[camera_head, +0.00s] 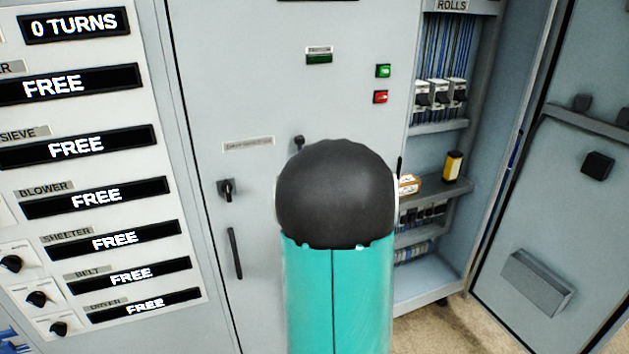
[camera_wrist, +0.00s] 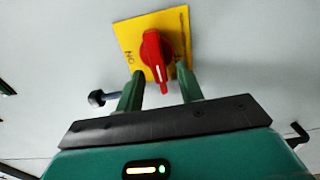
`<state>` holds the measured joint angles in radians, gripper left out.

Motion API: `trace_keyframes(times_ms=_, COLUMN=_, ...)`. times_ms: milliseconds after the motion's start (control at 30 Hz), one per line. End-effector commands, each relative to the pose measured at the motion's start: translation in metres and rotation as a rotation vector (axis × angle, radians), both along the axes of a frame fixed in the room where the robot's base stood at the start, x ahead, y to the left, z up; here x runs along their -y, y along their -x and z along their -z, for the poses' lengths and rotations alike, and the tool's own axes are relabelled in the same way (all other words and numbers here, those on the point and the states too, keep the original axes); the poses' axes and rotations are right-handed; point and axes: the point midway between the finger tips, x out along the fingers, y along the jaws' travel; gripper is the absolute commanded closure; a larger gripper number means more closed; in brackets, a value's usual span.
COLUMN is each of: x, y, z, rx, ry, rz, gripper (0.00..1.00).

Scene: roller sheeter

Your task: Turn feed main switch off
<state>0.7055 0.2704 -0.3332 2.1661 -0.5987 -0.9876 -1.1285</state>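In the wrist view, a red rotary switch knob (camera_wrist: 154,52) sits on a yellow square plate (camera_wrist: 178,22) on a pale grey panel. The knob's grip runs nearly up and down in the picture. Letters like "ON" show at the plate's left edge; marks on the right are unreadable. My gripper (camera_wrist: 160,77) has its two green fingers apart, one on each side of the knob's lower end. I cannot tell whether either finger touches it. In the head view my arm covers this switch and my gripper.
In the head view, a black rotary switch (camera_head: 227,188) and a black handle (camera_head: 235,252) are on the cabinet door. Green (camera_head: 383,71) and red (camera_head: 380,97) buttons are at upper right. The open cabinet (camera_head: 440,190) is on the right. A black-headed rod (camera_wrist: 97,97) is left of my fingers.

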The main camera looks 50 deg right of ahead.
Motion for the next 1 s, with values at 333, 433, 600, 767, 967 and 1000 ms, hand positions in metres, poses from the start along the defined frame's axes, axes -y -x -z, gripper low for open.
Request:
trace_keyframes(times_ms=333, x=-0.035, y=0.061, z=-0.002, rx=0.003, ry=0.001, rz=0.003, gripper=0.63)
trace_keyframes(times_ms=433, x=-0.046, y=0.08, z=-0.001, rx=0.002, ry=0.0, rz=0.003, gripper=0.63)
trace_keyframes(times_ms=600, x=-0.06, y=0.103, z=-0.001, rx=0.002, ry=0.001, rz=0.002, gripper=0.63)
trace_keyframes(times_ms=767, x=-0.066, y=0.111, z=0.0, rx=0.001, ry=0.001, rz=0.001, gripper=0.63)
trace_keyframes(times_ms=967, x=-0.066, y=0.112, z=0.0, rx=0.001, ry=0.001, rz=0.001, gripper=0.63)
trace_keyframes(times_ms=1000, x=-0.066, y=0.112, z=0.0, rx=0.001, ry=0.001, rz=0.001, gripper=0.63)
